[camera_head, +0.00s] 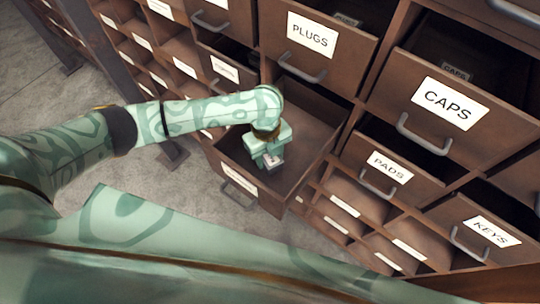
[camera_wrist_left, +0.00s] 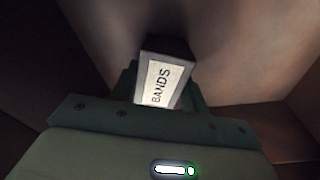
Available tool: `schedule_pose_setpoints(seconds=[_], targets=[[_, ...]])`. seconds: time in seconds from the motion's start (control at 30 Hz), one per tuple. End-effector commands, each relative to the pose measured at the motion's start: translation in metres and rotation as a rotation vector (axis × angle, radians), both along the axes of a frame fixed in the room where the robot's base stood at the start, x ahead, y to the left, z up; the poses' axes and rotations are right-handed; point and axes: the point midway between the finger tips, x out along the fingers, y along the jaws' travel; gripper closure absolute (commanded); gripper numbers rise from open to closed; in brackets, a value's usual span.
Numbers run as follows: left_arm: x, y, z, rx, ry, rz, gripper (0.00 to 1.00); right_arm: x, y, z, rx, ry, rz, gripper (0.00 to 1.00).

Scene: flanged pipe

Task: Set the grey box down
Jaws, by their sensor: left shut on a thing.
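The grey box (camera_wrist_left: 172,72) has a pale label reading BANDS and shows at the middle of the left wrist view. My left gripper (camera_wrist_left: 165,85) is shut on it, with a finger on each side. In the head view my left gripper (camera_head: 270,158) reaches down into an open drawer (camera_head: 245,186), and only a small part of the grey box (camera_head: 274,160) shows below the fingers. The box is inside the drawer's walls. I cannot tell whether it touches the drawer floor. My right gripper is not in view.
Open drawers labelled PLUGS (camera_head: 310,38), CAPS (camera_head: 450,103), PADS (camera_head: 390,167) and KEYS (camera_head: 494,232) stand out above and to the right. The right part of the open drawer's floor looks bare. Concrete floor (camera_head: 60,120) lies to the left.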

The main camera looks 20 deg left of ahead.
Motion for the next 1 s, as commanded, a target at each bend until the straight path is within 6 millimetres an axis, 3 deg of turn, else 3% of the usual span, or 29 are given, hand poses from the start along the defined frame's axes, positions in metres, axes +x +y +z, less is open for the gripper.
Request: schedule_pose_setpoints(seconds=[0.33, 0.37, 0.43, 0.77, 1.0], targets=[[0.000, 0.000, -0.003, -0.001, -0.001, 0.001, 0.87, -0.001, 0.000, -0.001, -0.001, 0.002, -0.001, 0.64], [0.000, 0.000, -0.003, -0.001, -0.001, 0.001, 0.49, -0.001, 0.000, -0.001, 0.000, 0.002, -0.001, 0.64], [0.000, 0.000, -0.003, -0.001, -0.001, 0.000, 0.33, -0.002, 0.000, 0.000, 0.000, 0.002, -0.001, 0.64], [0.001, 0.000, 0.001, -0.001, -0.002, -0.001, 0.33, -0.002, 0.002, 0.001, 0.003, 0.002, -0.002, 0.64], [0.005, 0.004, 0.050, -0.001, -0.006, 0.000, 0.33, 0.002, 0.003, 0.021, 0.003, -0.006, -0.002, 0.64]])
